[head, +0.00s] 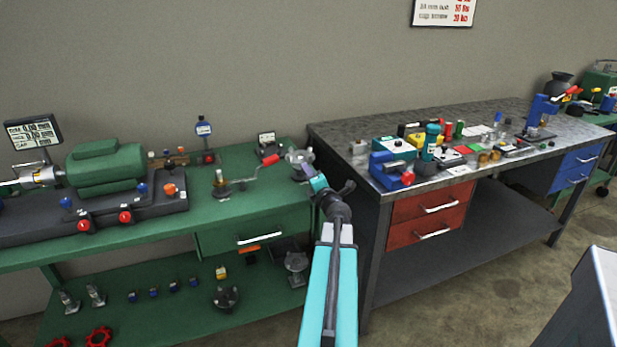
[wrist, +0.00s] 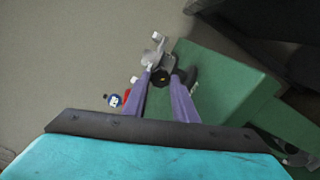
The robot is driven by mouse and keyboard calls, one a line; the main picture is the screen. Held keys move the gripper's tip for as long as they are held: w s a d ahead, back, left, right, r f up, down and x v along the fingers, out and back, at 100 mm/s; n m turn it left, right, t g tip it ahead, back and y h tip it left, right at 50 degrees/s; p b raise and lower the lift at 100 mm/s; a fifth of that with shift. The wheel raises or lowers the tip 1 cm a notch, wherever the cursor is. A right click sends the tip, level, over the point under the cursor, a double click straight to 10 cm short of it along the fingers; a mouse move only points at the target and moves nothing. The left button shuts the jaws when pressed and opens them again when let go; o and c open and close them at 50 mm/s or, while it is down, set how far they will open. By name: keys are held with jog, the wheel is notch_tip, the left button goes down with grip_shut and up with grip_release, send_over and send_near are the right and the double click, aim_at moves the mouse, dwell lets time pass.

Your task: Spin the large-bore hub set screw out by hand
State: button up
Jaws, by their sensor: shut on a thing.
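A grey metal hub (head: 299,157) stands at the right end of the green bench, and its pale metal part (wrist: 153,56) shows at the fingertips in the wrist view. My gripper (head: 308,172) reaches to it from the front right. In the wrist view my gripper (wrist: 164,83) has its two purple fingers on either side of a small dark round piece with a yellowish spot, which I take for the set screw (wrist: 160,78). The fingers are shut on it. The screw's thread and how deep it sits are hidden. In the head view the screw is too small to tell.
A red-handled crank (head: 270,160) stands just left of the hub. A green lathe-like machine (head: 105,167) fills the left. The grey workbench (head: 340,135) with a blue vise (head: 390,172) is close on the right.

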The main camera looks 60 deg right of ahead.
dwell(0.3)
jog(key=o, duration=1)
jog(key=shift+o, duration=0.2)
jog(key=p+v, duration=0.2)
jog(key=v, duration=0.6)
jog(key=shift+r, duration=0.15)
jog(key=p, duration=0.5)
jog(key=shift+s+a, duration=0.3)
jog(key=shift+s, duration=0.05)
jog(key=p+v, duration=0.2)
jog(key=p, duration=0.6)
